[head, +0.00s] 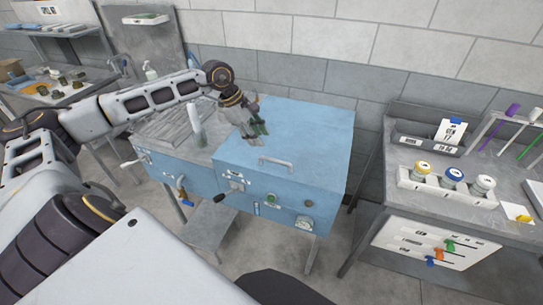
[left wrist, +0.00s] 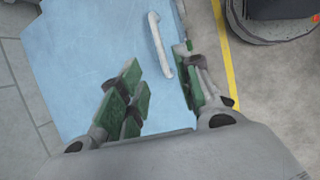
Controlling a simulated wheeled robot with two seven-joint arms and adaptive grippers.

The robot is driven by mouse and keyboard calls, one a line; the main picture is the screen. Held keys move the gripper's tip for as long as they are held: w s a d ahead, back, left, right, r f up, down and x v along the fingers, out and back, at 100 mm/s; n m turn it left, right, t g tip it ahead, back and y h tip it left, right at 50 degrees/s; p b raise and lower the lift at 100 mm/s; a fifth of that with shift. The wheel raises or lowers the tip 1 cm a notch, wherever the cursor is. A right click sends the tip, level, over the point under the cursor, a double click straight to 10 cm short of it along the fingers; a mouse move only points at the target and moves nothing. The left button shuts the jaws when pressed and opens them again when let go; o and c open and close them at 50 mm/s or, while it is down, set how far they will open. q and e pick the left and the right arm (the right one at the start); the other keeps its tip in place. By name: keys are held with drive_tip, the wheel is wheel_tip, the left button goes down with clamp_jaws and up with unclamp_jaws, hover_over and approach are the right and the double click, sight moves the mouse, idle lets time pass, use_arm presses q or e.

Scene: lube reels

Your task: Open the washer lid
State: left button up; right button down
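The washer is a blue box-shaped machine with a flat blue lid (head: 315,130) on top. The lid lies flat and closed. A pale bar handle (head: 275,163) sits near the lid's front edge, and the handle (left wrist: 160,45) also shows in the left wrist view. My left gripper (head: 262,128) is above the lid's left rear part, behind the handle and apart from it. In the left wrist view its green-padded fingers (left wrist: 160,98) are spread with blue lid between them, and nothing is held. My right gripper is not in view.
A grey drain board with a white bottle (head: 194,117) adjoins the washer's left. A bench with several capped jars (head: 453,178) stands right. Floor is free between them.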

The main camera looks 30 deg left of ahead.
sight(274, 160)
use_arm(q)
drive_tip(key=shift+p+x, duration=1)
drive_tip(key=shift+x, duration=4.6)
drive_tip(key=shift+c, duration=0.4)
clamp_jaws()
